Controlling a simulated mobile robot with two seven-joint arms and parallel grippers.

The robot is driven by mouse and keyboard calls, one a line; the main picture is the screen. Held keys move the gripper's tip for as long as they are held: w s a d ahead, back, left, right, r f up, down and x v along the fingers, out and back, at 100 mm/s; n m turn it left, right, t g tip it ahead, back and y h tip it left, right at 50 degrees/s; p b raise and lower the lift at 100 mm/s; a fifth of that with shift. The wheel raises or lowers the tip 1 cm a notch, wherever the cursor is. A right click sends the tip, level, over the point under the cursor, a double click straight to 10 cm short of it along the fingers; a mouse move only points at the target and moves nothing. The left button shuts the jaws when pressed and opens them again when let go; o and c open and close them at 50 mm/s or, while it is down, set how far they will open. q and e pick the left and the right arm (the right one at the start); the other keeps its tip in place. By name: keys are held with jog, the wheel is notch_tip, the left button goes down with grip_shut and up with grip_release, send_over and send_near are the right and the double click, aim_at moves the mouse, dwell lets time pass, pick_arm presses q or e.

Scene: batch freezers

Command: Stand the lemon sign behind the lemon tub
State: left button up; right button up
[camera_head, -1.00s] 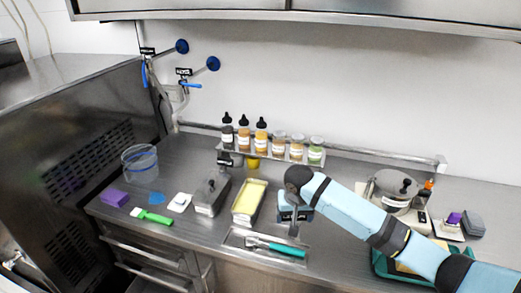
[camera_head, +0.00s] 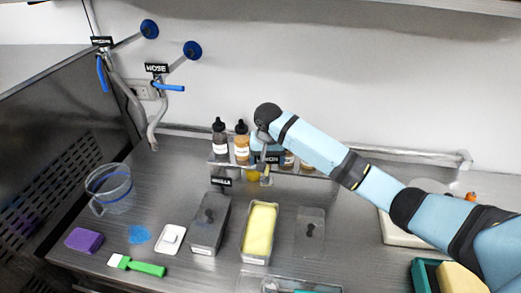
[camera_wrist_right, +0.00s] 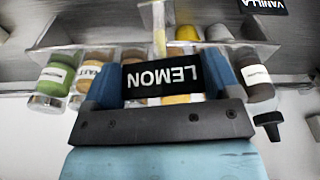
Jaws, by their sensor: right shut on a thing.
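The lemon sign (camera_wrist_right: 162,77) is a black plate with white lettering, upside down in the right wrist view. My right gripper (camera_wrist_right: 160,85) is shut on it, a blue finger at each side. In the head view the gripper (camera_head: 267,155) holds the sign (camera_head: 271,158) beyond the far end of the lemon tub, in front of the bottle shelf. A pale stem hangs below the sign; I cannot tell whether its foot touches the counter. The lemon tub (camera_head: 259,232) is an open metal tub of yellow filling. My left gripper is not in view.
The vanilla sign (camera_head: 221,181) stands behind a lidded metal tub (camera_head: 210,225) to the left. Bottles (camera_head: 241,142) line the back shelf. A small yellow object (camera_head: 253,175) is close by the stem. A metal lid (camera_head: 309,236) lies right of the lemon tub.

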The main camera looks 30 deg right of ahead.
aim_at(267, 183)
jog(key=shift+s+f, duration=0.2)
jog(key=shift+s, duration=0.15)
jog(key=shift+f, duration=0.35)
notch_tip(267, 183, down, 4)
jog(key=shift+w+r, duration=0.1)
jog(key=shift+r, duration=0.15)
jog(key=shift+f+b, duration=0.3)
jog(key=shift+f, duration=3.5)
jog(key=o, duration=1.1)
jog(key=shift+c, duration=0.2)
jog(key=shift+r+p, duration=0.3)
jog(key=shift+r, duration=4.2)
